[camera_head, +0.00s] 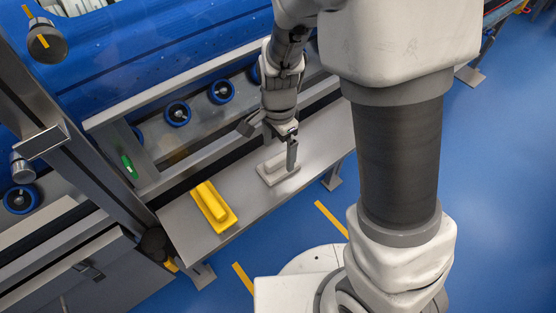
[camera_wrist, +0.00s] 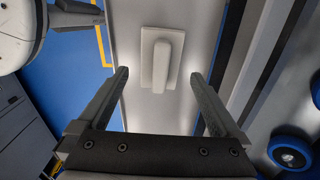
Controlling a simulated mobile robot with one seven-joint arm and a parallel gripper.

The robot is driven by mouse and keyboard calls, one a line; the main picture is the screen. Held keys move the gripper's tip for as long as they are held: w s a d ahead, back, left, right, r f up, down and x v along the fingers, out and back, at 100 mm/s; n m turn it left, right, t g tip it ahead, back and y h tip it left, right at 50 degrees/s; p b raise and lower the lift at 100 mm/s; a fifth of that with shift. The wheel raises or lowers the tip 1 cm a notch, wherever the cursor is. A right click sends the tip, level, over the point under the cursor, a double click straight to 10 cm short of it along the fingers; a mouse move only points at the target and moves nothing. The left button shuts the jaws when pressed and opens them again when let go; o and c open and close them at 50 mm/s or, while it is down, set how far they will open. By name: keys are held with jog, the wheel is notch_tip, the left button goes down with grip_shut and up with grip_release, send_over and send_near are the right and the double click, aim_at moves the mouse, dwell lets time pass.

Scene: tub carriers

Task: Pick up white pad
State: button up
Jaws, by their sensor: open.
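The white pad (camera_head: 267,176) lies on the grey bench, a flat base with a raised bar along it. In the wrist view the white pad (camera_wrist: 147,60) is ahead of my gripper, between the lines of the two fingers. My gripper (camera_head: 272,143) is above and close to the pad in the head view, with one finger hiding part of it. In the wrist view my gripper (camera_wrist: 158,82) is open and empty, its fingers spread wider than the pad. I cannot tell the exact height between fingertips and pad.
A yellow pad (camera_head: 212,205) of similar shape lies on the grey bench (camera_head: 185,227) to the left. A rail (camera_head: 180,180) and a conveyor frame with blue wheels (camera_head: 177,113) run behind the bench. The bench's right part is bare.

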aim_at(277, 159)
notch_tip(277, 159, down, 5)
jog(key=shift+a+f+b, duration=0.1)
jog(key=shift+a+b, duration=0.05)
jog(key=shift+b, duration=1.1)
jog(key=shift+c, duration=0.3)
jog(key=c, duration=1.2)
